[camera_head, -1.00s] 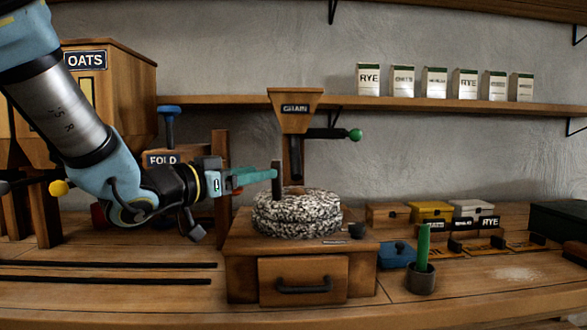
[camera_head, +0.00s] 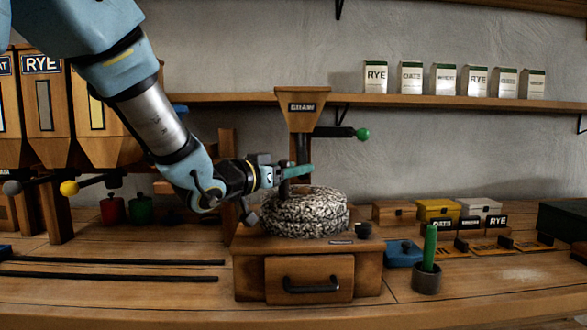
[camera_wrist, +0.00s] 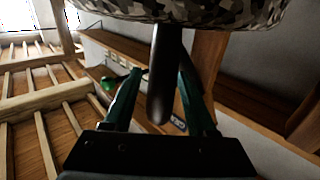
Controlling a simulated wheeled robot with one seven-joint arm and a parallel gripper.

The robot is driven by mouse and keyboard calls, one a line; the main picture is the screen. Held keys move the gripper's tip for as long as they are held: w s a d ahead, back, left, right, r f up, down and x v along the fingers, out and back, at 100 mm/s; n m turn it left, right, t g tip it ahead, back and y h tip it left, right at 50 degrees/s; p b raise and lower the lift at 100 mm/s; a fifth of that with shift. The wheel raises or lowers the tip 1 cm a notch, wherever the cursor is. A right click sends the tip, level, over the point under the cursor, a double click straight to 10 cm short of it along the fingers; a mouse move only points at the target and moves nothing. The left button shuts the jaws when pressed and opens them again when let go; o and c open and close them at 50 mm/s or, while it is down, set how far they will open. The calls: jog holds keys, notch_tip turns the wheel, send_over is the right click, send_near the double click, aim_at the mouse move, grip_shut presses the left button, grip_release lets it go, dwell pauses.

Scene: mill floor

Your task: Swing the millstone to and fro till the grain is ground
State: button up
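The speckled grey millstone (camera_head: 306,212) lies on a wooden mill base (camera_head: 370,262) with a drawer (camera_head: 310,266). Its dark upright handle (camera_head: 284,190) stands at the stone's left side. In the wrist view the handle (camera_wrist: 165,85) hangs below the stone (camera_wrist: 190,8), between my two teal fingers. My gripper (camera_head: 300,172) reaches in from the left at handle height. In the wrist view my gripper (camera_wrist: 161,72) looks open around the handle, with a gap at the left finger. Contact at the right finger is unclear. A GRAIN hopper (camera_head: 303,96) stands above; no grain shows.
A green-knobbed lever (camera_head: 345,133) sticks out right of the hopper. A cup with a green stick (camera_head: 427,280) and a blue box (camera_head: 402,253) stand right of the mill. Labelled bins (camera_head: 44,115) stand at the left. Two dark rails (camera_head: 115,275) run along the left front.

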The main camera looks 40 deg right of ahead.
grip_shut()
dwell(1.2)
